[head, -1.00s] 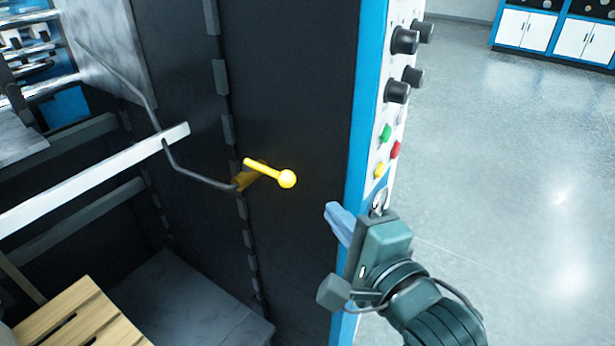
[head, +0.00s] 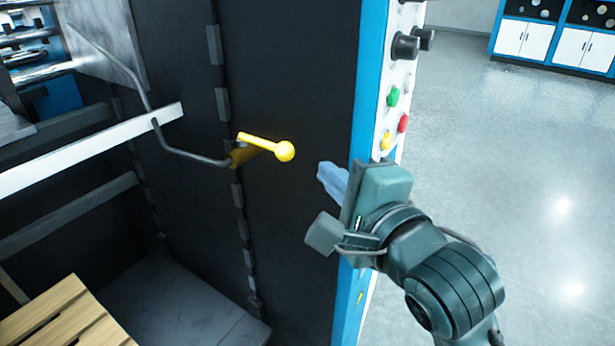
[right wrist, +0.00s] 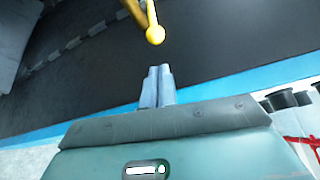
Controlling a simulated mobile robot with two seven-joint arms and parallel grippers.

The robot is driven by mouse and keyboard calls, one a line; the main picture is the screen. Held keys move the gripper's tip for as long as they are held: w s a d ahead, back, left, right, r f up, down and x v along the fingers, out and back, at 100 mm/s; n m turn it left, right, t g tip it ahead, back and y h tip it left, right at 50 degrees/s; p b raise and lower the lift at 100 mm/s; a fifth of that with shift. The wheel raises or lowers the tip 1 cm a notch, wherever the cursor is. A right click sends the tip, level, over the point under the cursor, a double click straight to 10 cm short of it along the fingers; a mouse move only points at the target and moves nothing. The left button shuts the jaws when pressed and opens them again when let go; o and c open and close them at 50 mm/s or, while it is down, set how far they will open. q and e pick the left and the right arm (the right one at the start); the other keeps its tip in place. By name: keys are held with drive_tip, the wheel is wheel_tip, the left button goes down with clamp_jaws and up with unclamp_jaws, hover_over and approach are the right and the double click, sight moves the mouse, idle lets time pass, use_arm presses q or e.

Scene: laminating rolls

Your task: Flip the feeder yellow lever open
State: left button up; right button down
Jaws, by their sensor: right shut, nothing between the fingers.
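The yellow lever (head: 264,144) with a ball end sticks out from the dark side panel of the feeder (head: 295,75), in the middle of the head view. It points right and slightly down from its darker yellow pivot. My right gripper (head: 331,180) is just right of and below the ball, apart from it, with its fingers pointing left. In the right wrist view the gripper's fingers (right wrist: 157,86) are together and empty, and the lever's ball (right wrist: 155,35) shows beyond the fingertips with a gap. My left gripper is not in view.
A bent grey rod (head: 185,155) runs to the lever's pivot. A white bar (head: 90,150) crosses at the left, above a wooden slatted pallet (head: 70,318). The blue-edged control panel (head: 395,75) with knobs and buttons stands close behind my right gripper. Open floor lies right.

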sight(263, 144)
drive_tip(key=b+x, duration=0.1)
drive_tip(key=x, duration=0.6)
drive_tip(key=shift+w+a, duration=0.1)
drive_tip(key=shift+w, duration=0.1)
drive_tip(key=shift+s, duration=0.1)
